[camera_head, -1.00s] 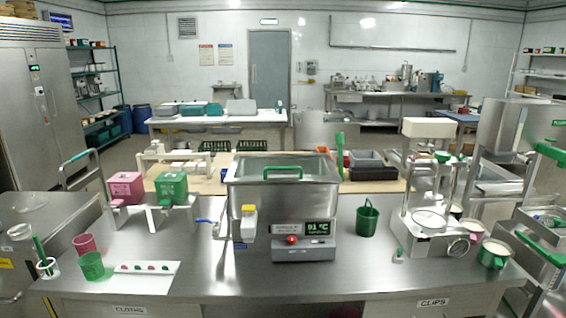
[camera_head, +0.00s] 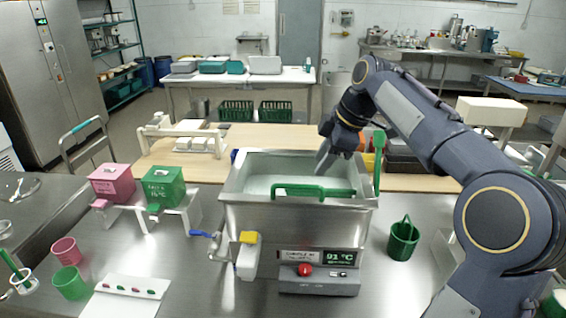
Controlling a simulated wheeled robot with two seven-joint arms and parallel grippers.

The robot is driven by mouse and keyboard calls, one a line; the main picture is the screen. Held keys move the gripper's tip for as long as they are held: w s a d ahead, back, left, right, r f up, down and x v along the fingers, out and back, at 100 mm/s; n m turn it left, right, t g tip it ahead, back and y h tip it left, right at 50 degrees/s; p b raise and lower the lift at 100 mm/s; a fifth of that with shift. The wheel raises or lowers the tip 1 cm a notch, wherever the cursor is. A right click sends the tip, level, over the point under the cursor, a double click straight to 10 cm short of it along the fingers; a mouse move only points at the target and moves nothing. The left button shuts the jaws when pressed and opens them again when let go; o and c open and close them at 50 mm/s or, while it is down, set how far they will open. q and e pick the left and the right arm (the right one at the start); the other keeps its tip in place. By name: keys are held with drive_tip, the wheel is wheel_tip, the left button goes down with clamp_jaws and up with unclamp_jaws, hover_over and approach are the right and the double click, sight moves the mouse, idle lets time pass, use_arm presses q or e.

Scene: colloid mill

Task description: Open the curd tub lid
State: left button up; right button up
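A steel tub (camera_head: 292,220) stands in the middle of the bench, with a display reading 91 °C on the unit at its front. A green bar handle (camera_head: 313,192) lies across the near side of its top. A pale surface (camera_head: 262,184) shows inside the rim; I cannot tell whether it is a lid or the contents. My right gripper (camera_head: 324,162) is above the far right part of the tub, pointing down and apart from the green handle. Its fingers are seen edge-on and partly hidden by its wrist, so their opening is unclear. My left gripper is out of view.
A pink box (camera_head: 112,182) and a green box (camera_head: 163,186) sit on a white stand at left. A blue-handled tap (camera_head: 207,235) sticks out from the tub's left. A green bucket (camera_head: 403,240) stands to its right. Green and pink cups are at front left.

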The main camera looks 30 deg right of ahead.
sight(309, 187)
drive_tip(key=x, duration=0.7)
drive_tip(key=shift+f, duration=0.25)
drive_tip(key=shift+c, duration=0.4)
clamp_jaws()
